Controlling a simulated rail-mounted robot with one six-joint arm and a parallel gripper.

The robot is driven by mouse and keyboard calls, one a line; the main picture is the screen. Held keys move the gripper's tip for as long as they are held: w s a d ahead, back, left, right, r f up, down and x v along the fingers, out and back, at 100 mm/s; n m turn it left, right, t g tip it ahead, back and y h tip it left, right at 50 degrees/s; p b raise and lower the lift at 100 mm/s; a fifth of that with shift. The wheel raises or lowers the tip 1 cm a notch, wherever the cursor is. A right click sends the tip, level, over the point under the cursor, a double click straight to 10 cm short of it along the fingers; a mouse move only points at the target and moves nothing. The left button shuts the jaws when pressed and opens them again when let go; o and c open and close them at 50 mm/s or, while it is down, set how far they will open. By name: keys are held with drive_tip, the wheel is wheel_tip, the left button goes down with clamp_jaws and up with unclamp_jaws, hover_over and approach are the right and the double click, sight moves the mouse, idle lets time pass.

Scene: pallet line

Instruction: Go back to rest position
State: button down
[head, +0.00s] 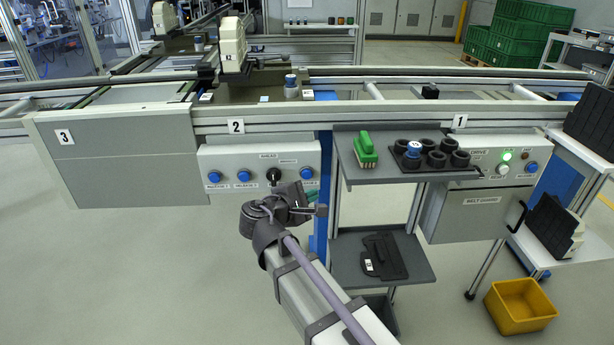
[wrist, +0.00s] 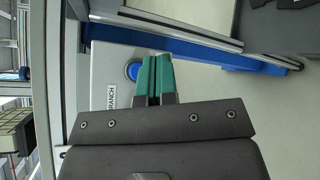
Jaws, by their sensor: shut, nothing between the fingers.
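My gripper (head: 311,195) is in front of the control panel (head: 258,155) below label 2, close to the right-hand blue button (head: 307,173). In the wrist view its two green fingers (wrist: 154,62) lie side by side, closed and empty. A blue button (wrist: 132,70) shows just left of the fingertips, beside a label that ends in "ANCH". I cannot tell whether the fingers touch the panel. My arm reaches up from the bottom of the head view. No marker for a rest position is visible.
A shelf (head: 378,182) right of my gripper carries a green brush (head: 365,150) and a black holder with several cups. A lower shelf (head: 350,262) holds a dark flat part. A yellow bin (head: 520,305) is on the floor. The floor left of my arm is clear.

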drive_tip(key=s+d+f+m+g+y, duration=0.5)
drive_tip(key=s+d+f+m+g, duration=0.2)
drive_tip(key=s+f+m+g, duration=0.3)
drive_tip(key=s+d+f+m+g+y, duration=0.25)
drive_tip(key=s+d+m+y, duration=0.35)
drive_tip(key=d, duration=0.5)
wheel_tip(320, 180, up, 28)
drive_tip(key=h+p, duration=0.1)
drive_tip(key=p, duration=2.8)
drive_tip(key=shift+s+d+m, duration=0.2)
drive_tip(key=shift+m, duration=0.1)
drive_tip(key=shift+r+t, duration=0.1)
drive_tip(key=shift+t, duration=0.15)
